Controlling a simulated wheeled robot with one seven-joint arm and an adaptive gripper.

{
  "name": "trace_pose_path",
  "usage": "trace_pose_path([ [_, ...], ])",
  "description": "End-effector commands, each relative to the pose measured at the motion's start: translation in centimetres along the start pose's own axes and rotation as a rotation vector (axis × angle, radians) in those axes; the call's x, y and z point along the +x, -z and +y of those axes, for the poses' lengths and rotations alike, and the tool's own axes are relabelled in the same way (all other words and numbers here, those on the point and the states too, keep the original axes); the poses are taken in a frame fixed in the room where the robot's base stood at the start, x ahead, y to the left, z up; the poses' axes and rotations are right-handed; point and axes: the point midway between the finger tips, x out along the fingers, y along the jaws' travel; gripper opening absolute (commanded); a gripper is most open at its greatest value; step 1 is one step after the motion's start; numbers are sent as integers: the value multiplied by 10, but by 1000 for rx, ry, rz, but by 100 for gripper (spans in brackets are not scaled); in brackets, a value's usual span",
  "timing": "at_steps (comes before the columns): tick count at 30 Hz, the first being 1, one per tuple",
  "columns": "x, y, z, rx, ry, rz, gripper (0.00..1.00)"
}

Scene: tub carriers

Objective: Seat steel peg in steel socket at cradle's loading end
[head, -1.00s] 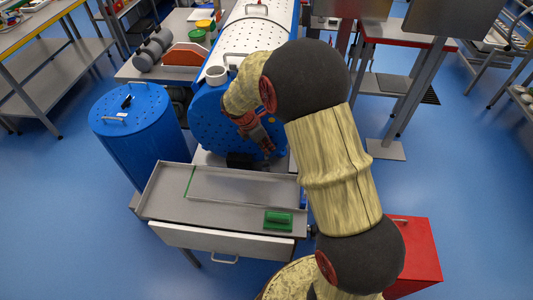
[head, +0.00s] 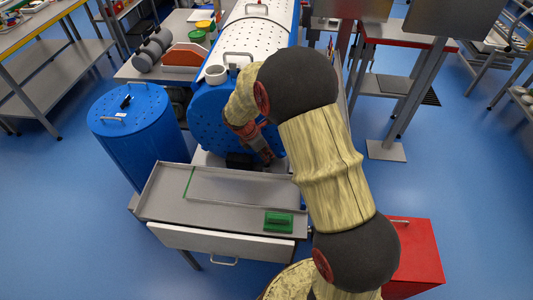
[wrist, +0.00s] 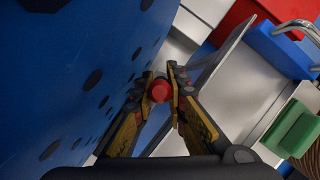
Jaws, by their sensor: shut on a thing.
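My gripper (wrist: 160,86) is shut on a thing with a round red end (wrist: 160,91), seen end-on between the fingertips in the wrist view. It is likely the peg; no steel shaft shows. In the head view my gripper (head: 265,157) points down at the front of the blue perforated tub (head: 208,118), just behind the grey tray. The tub lies on its side with its end facing me. A small dark block (head: 238,161) sits low at that end, left of the gripper. I cannot make out the steel socket.
The grey tray bench (head: 165,210) stands in front of the tub, with a green block (head: 278,222) at its right. A blue drum (head: 135,135) stands at left and a red box (head: 418,250) at right. The blue wall (wrist: 70,80) is close beside the fingers in the wrist view.

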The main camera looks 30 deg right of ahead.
Motion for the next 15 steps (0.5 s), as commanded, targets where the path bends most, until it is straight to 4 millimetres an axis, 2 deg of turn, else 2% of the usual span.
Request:
trace_pose_path([
  [10,0,0,1,0,-1,0,31],
  [15,0,0,0,1,-1,0,32],
])
